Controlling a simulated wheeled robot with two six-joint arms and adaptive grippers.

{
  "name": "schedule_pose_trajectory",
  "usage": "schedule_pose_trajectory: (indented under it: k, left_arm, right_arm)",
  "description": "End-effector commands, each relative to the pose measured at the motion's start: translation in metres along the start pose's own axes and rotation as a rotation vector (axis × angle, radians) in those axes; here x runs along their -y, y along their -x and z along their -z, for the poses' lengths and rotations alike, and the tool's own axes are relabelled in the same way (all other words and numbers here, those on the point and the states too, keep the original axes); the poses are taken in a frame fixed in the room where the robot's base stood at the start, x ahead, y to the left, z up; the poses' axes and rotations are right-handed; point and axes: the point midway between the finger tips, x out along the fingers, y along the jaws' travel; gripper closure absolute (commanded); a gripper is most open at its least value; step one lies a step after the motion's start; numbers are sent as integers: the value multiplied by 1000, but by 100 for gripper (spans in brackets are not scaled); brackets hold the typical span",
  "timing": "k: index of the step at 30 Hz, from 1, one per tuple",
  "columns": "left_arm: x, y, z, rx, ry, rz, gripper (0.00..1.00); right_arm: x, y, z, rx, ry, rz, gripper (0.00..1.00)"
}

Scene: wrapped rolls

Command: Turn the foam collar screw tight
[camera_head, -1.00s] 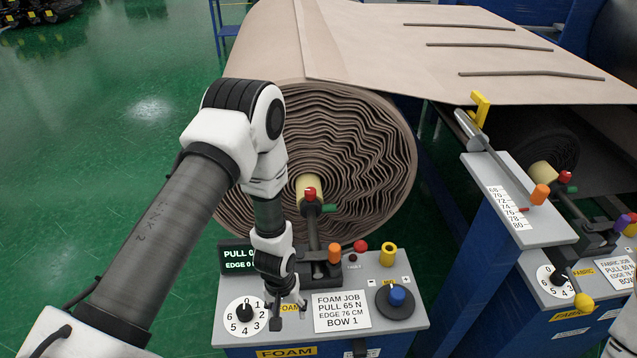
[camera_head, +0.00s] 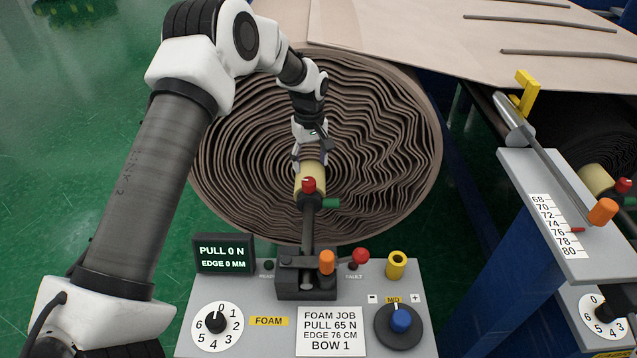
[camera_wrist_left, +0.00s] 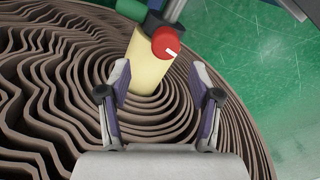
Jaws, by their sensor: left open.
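The foam roll (camera_head: 400,150) is a brown, wavy spiral with a pale yellow core (camera_head: 311,178) at its centre. A red knob (camera_head: 309,185), which looks like the collar screw, sits on a dark collar at the core's near end. In the left wrist view the knob (camera_wrist_left: 166,42) shows a white mark, and the core (camera_wrist_left: 150,65) lies behind it. My left gripper (camera_head: 310,163) is open and empty above the core. Its fingers, seen in the left wrist view (camera_wrist_left: 160,78), are spread on either side of the core, short of the knob. My right gripper is out of view.
A green handle (camera_head: 331,202) sticks out beside the knob. Below stands a grey panel (camera_head: 270,340) with a numbered dial (camera_head: 216,326), a blue knob (camera_head: 400,320), an orange handle (camera_head: 327,261) and a display (camera_head: 224,253) reading PULL 0 N. A scale post (camera_head: 545,200) stands at right.

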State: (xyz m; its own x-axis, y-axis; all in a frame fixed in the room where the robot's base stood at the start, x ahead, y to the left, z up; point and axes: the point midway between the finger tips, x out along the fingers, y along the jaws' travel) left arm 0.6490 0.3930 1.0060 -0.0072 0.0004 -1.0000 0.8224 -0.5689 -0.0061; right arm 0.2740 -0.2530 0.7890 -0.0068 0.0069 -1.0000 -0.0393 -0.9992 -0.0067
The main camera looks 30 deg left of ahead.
Motion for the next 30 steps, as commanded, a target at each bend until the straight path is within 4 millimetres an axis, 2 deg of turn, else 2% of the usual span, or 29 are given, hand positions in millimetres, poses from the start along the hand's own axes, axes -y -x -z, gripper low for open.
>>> schedule_pose_trajectory:
  k: [2,6,12,20,21,26,30]
  left_arm:
    - [0,-6,-1,2,-1,2,36]
    - [1,-33,-1,2,-2,3,36]
    - [0,-66,-1,1,-1,1,36]
    - [0,-72,-1,0,-2,0,36]
    - [0,-72,-1,0,-2,0,40]
    - [0,-72,-1,1,-2,0,96]
    - [1,-73,-1,1,-3,1,96]
  right_arm:
    - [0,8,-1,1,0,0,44]
    - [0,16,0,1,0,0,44]
    - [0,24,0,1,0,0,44]
    - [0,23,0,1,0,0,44]
    - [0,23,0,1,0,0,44]
    - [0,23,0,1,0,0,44]
    - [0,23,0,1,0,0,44]
